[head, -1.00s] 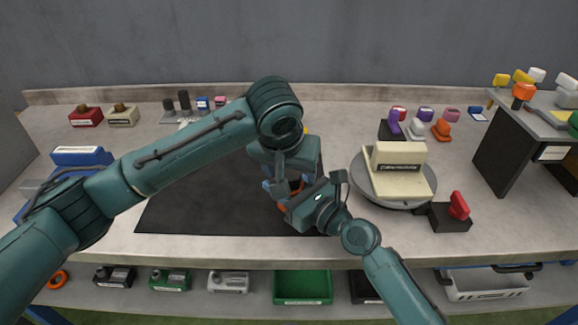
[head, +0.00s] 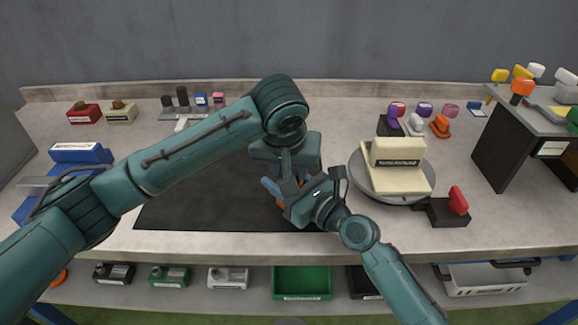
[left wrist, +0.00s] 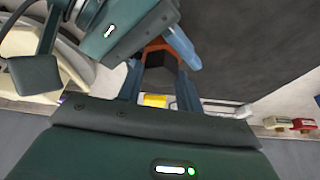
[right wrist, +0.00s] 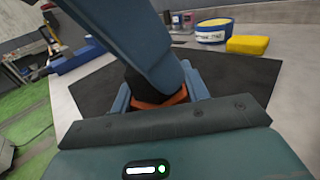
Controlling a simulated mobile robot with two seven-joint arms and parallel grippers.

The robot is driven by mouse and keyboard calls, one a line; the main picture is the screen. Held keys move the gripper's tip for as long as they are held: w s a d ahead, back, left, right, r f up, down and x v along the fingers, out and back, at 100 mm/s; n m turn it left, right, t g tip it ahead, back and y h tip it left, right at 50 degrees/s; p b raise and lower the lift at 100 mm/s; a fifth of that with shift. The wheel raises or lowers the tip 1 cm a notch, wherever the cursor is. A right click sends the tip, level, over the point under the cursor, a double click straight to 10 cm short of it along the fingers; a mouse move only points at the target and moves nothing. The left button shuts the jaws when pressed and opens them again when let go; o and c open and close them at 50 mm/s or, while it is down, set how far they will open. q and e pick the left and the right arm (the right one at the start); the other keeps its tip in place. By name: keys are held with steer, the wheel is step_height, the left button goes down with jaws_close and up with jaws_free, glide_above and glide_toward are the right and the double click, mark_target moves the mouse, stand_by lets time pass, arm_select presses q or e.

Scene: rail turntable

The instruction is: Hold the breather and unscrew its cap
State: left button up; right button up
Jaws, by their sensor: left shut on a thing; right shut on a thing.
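The breather shows only as a small orange part (head: 281,203) between my two grippers, over the black mat (head: 190,205). The orange part also shows between the fingers in the left wrist view (left wrist: 160,49) and in the right wrist view (right wrist: 160,102). My left gripper (head: 284,178) comes from above and is shut on the breather. My right gripper (head: 279,192) comes from the front right and is shut on it too, close against the left one. The fingers hide most of the breather, and I cannot tell the cap from the body.
A round turntable (head: 427,190) bearing a cream block (head: 398,165) stands right of the mat. A black block with a red handle (head: 448,212) is beside it. A raised shelf (head: 515,135) stands far right. A blue holder (head: 80,153) is at left. The mat's left part is clear.

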arm_select(q)
steer(key=n+y, duration=0.1)
steer(key=n, duration=0.1)
steer(key=n+y, duration=0.1)
steer(key=n, duration=0.2)
steer(key=shift+f, duration=0.35)
steer(key=shift+s, duration=0.1)
steer(key=shift+d+n+g, duration=0.15)
steer(key=shift+n+g, duration=0.15)
steer(key=shift+n, duration=0.1)
steer(key=n+y, duration=0.1)
steer(key=n, duration=0.2)
steer(key=shift+r+y, duration=0.15)
steer(key=shift+y, duration=0.15)
steer(key=shift+d+n+g, duration=0.15)
steer(key=shift+n+g, duration=0.35)
steer(key=shift+n, duration=0.6)
steer(key=shift+y, duration=0.3)
steer(key=n, duration=0.2)
steer(key=n+g, duration=0.1)
steer(key=n, duration=0.1)
steer(key=n+g+y, duration=0.1)
steer(key=shift+w+d+n, duration=0.15)
steer(key=shift+w+n, duration=0.2)
steer(key=shift+n, duration=0.05)
